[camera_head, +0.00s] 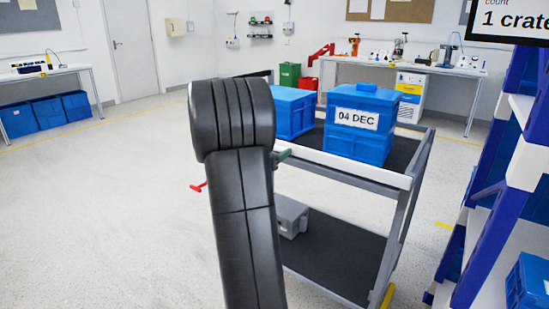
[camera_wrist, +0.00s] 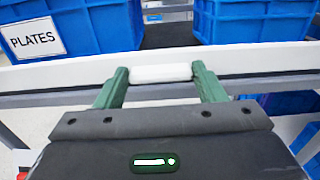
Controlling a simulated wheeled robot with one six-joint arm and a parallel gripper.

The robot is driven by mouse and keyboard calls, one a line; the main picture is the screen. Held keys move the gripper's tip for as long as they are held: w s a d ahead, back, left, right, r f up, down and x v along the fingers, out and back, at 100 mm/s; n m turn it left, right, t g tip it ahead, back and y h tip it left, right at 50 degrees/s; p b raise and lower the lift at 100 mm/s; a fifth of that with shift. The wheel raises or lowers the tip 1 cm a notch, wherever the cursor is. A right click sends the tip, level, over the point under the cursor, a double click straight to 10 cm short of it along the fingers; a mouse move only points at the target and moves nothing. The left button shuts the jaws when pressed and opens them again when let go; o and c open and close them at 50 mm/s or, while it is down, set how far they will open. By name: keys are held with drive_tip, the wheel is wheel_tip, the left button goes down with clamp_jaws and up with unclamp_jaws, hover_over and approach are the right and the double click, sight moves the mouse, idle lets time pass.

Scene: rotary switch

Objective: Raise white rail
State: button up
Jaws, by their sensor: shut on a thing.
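The white rail (camera_head: 345,167) runs along the near edge of the cart's upper deck. In the wrist view the rail (camera_wrist: 50,75) crosses the picture below the blue crates. My gripper (camera_wrist: 160,74) has green fingers, one on each side of a short bright white piece (camera_wrist: 160,72) at the rail, and is shut on it. I cannot tell whether this piece is a grip on the rail or part of it. In the head view my arm hides most of the gripper; only a green finger (camera_head: 284,154) shows beside the rail.
A blue crate marked 04 DEC (camera_head: 360,145) and another blue crate (camera_head: 293,112) stand on the cart's upper deck. A grey box (camera_head: 291,216) sits on the lower deck (camera_head: 335,262). Blue-and-white shelving (camera_head: 500,190) stands close on the right. The floor at left is clear.

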drive_tip(key=shift+r, duration=0.3)
drive_tip(key=o, duration=1.4)
drive_tip(key=shift+f, duration=0.1)
drive_tip(key=v, duration=1.4)
drive_tip(key=shift+p, duration=0.4)
drive_tip(key=shift+w, duration=0.1)
drive_tip(key=x, duration=1.3)
drive_tip(key=shift+w+d+f+b, duration=0.3)
drive_tip(key=shift+f+b, duration=0.15)
drive_tip(key=shift+f, duration=0.05)
